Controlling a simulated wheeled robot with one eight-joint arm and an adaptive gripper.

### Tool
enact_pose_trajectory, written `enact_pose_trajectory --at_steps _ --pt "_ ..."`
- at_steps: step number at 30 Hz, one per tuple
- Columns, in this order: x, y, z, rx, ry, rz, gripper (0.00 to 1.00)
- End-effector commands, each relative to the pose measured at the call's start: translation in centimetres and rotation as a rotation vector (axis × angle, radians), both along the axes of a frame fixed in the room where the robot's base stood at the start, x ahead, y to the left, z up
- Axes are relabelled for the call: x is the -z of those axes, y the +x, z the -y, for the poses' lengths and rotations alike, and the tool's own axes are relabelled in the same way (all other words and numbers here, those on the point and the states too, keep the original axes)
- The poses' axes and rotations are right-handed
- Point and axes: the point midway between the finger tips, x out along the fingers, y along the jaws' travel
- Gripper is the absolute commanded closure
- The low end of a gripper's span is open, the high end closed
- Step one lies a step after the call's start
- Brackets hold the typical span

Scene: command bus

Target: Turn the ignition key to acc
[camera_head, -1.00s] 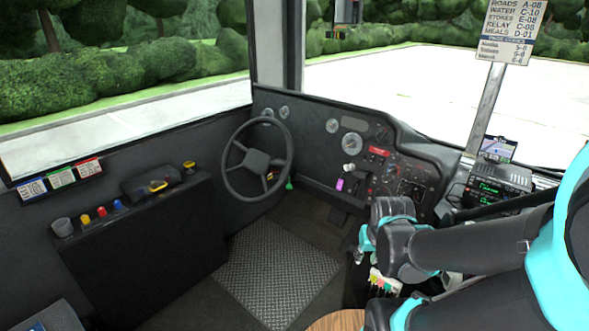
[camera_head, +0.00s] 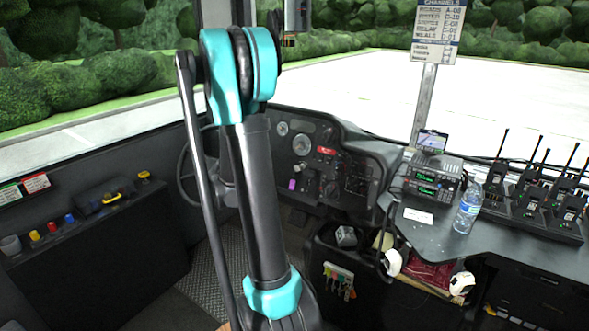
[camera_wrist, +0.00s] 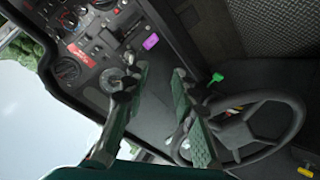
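The dashboard (camera_head: 330,150) carries dials, switches and a red label. A purple tag (camera_head: 292,184) hangs low on it and also shows in the wrist view (camera_wrist: 151,41). A green tag (camera_wrist: 217,77) shows by the steering wheel (camera_wrist: 297,120). I cannot tell which tag, if either, belongs to the ignition key; the key itself is too small to make out. My gripper (camera_wrist: 160,72) is open with nothing between its fingers, pointing at the dashboard beside the purple tag. In the head view my arm hides the gripper and most of the steering wheel.
A radio (camera_head: 433,178), a water bottle (camera_head: 468,205) and several handheld radios stand on the right console (camera_head: 440,228). Keys with coloured tags (camera_head: 338,280) hang below it. A side cabinet (camera_head: 95,255) stands on the left. The floor plate is partly hidden by my arm.

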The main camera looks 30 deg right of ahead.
Motion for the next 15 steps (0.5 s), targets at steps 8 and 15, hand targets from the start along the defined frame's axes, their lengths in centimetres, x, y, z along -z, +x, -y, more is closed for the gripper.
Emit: enact_pose_trajectory --at_steps 8,15 --pt "1.3 6.3 7.8 0.096 -0.200 0.103 0.73" --pt "2.0 8.3 10.6 0.122 -0.280 0.144 0.73"
